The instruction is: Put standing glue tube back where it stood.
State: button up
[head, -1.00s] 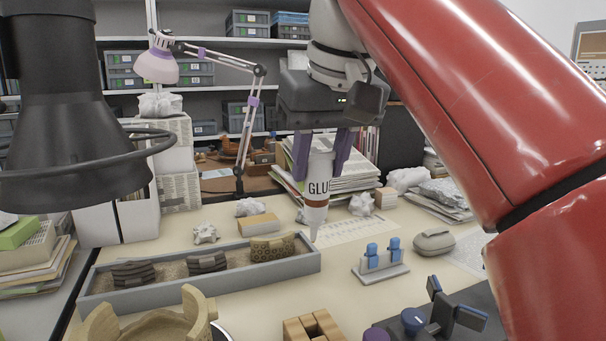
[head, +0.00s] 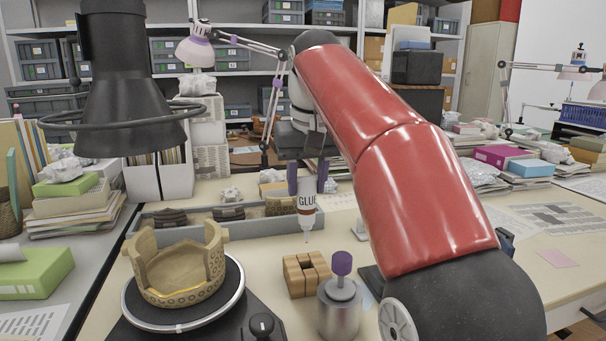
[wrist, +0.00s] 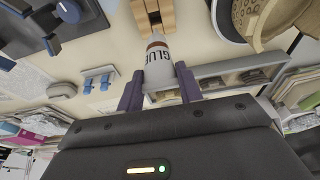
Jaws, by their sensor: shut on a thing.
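The glue tube (head: 306,208) is white with a dark red-brown band and the letters GLUE, and it hangs upright with its nozzle down. My gripper (head: 307,184) is shut on its upper part; the purple fingers also show on both sides of the tube (wrist: 159,70) in the wrist view. A light-brown wooden block stand (head: 305,274) with an opening in its top sits on the table. The nozzle tip appears above and slightly behind the stand, apart from it. In the wrist view the stand (wrist: 153,14) lies just beyond the nozzle.
A grey tray (head: 180,232) with dark sherds runs behind the stand. A tan, partly rebuilt pot (head: 178,268) sits on a turntable (head: 185,317) at left. A metal jar with a purple knob (head: 341,300) stands close right of the stand. A black lamp (head: 130,100) hangs at upper left.

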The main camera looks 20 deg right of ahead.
aim_at(306, 225)
jog(key=shift+s+f+b+x, duration=0.1)
jog(key=shift+s+b+x, duration=0.2)
jog(key=shift+b+x, duration=0.85)
jog(key=shift+s+f+b+x, duration=0.1)
jog(key=shift+s+b+x, duration=0.4)
jog(key=shift+x, duration=1.05)
jog(key=shift+s+f+b+x, duration=0.1)
jog(key=shift+s+b+x, duration=0.05)
jog(key=shift+b+x, duration=1.05)
jog(key=shift+f, duration=0.4)
jog(key=o, duration=0.9)
jog(key=p+v, duration=0.2)
jog(key=v, duration=0.5)
jog(key=shift+r+p, duration=0.4)
jog(key=shift+s, duration=0.1)
